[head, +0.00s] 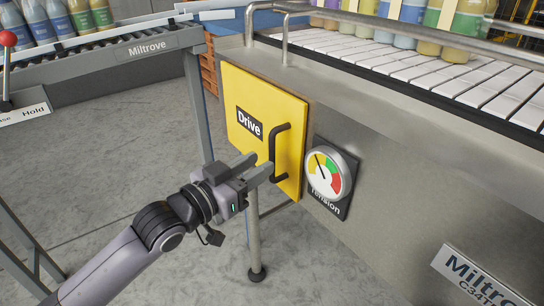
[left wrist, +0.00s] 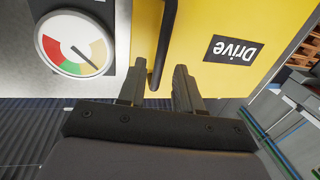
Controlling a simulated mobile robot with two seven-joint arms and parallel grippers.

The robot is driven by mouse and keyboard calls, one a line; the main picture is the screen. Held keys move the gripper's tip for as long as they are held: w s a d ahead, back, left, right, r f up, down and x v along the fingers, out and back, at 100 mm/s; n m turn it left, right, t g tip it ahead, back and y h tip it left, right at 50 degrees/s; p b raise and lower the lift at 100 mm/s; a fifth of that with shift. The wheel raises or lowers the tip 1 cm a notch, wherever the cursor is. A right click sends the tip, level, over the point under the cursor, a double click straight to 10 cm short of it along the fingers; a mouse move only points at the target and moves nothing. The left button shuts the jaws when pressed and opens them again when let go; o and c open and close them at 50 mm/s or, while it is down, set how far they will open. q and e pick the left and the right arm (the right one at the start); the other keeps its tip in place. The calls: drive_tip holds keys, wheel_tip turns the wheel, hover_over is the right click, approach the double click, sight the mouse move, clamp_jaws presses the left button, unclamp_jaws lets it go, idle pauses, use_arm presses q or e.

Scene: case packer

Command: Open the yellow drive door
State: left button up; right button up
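The yellow drive door (head: 246,148) sits shut in the side of the grey machine, labelled "Drive". Its black bar handle (head: 278,152) stands upright near the door's right edge. My left gripper (head: 259,167) is at the lower part of the handle, its fingers pointing at the door. In the left wrist view the fingers (left wrist: 159,88) are apart, with the door (left wrist: 225,75) beyond them and the handle (left wrist: 161,45) running down toward the gap between them. I cannot tell whether the fingers touch the handle. My right gripper is not in view.
A round tension gauge (head: 328,173) is mounted just right of the door. A conveyor (head: 430,70) with bottles runs above. A metal leg (head: 254,235) stands below the door. A Miltrove conveyor (head: 130,50) stands at the back left. The floor (head: 100,150) left of the door is clear.

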sight(270, 157)
use_arm(q)
drive_tip(key=shift+x, duration=2.65)
clamp_jaws()
